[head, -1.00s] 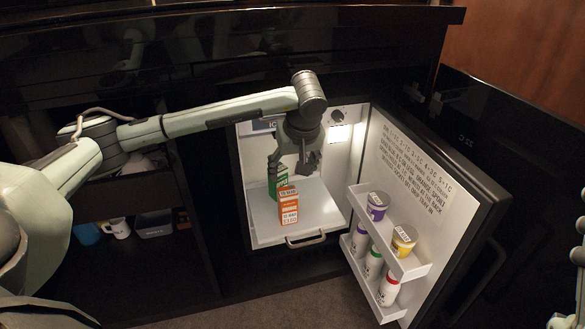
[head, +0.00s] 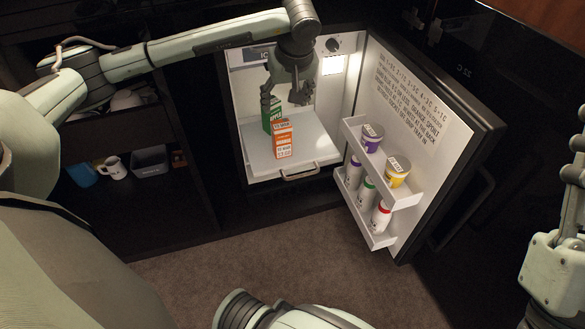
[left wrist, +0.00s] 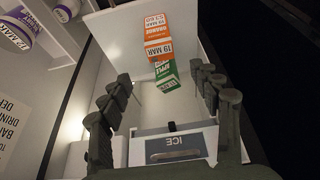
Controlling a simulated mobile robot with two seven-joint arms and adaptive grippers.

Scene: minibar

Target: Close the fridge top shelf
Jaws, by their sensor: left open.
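The white fridge shelf (head: 311,150) with a metal handle (head: 299,172) at its front edge sits in the open fridge, pulled forward. An orange carton (head: 283,140) and a green carton (head: 271,113) stand on it. My left gripper (head: 283,100) is open and empty above the shelf, by the cartons. In the left wrist view the shelf (left wrist: 115,35) and both cartons, orange (left wrist: 157,38) and green (left wrist: 167,77), show beyond the spread fingers (left wrist: 163,85). Pale and dark parts of my right arm show at the right edge; its gripper's jaws cannot be made out.
The fridge door (head: 425,125) stands open to the right, with purple and yellow tubs and several bottles in its racks (head: 405,198). A dark cabinet at left holds a white mug (head: 114,168) and a grey bin (head: 150,161).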

